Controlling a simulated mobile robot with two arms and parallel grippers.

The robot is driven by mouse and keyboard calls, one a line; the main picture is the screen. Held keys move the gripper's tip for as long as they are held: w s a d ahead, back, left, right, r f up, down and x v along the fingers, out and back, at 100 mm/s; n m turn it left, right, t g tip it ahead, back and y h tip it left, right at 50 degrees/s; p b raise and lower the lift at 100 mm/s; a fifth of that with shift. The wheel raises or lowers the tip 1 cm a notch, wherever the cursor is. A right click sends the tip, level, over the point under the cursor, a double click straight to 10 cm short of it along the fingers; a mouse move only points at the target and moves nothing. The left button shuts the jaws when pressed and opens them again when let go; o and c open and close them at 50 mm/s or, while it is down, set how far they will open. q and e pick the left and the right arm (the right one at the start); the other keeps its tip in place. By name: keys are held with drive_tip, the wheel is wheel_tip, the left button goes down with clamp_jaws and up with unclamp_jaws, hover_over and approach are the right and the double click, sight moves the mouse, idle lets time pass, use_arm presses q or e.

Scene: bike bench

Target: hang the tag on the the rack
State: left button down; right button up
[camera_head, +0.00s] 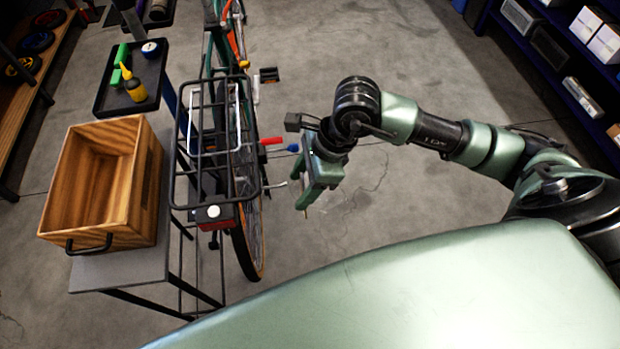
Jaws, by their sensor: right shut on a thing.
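The black wire rack (256,185) sits over the bicycle's rear wheel, left of centre, with a red rear light (208,216) at its near end. My right gripper (304,203) points down to the right of the rack, apart from it. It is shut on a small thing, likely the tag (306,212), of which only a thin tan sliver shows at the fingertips. The tag's shape and its loop cannot be made out. My left gripper is not in view.
An empty wooden crate (136,190) stands on a grey side table (130,272) left of the rack. Red (271,141) and blue (293,148) ends stick out between rack and gripper. Shelves (545,75) stand far right.

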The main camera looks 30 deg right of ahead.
sight(285, 183)
drive_tip(key=a, duration=0.2)
drive_tip(key=w+a+p, duration=0.1)
drive_tip(key=a, duration=0.1)
drive_tip(key=shift+w+f, duration=0.1)
drive_tip(key=shift+f, duration=0.1)
drive_tip(key=shift+w+a+f+b, duration=0.15)
drive_tip(key=shift+a+f+b, duration=0.3)
drive_tip(key=shift+b, duration=0.4)
drive_tip(key=shift+r, duration=0.1)
drive_tip(key=o, duration=1.4)
drive_tip(key=shift+r, duration=0.1)
drive_tip(key=b+v, duration=0.2)
drive_tip(key=v, duration=0.5)
drive_tip(key=shift+d+r, duration=0.15)
drive_tip(key=shift+r, duration=0.15)
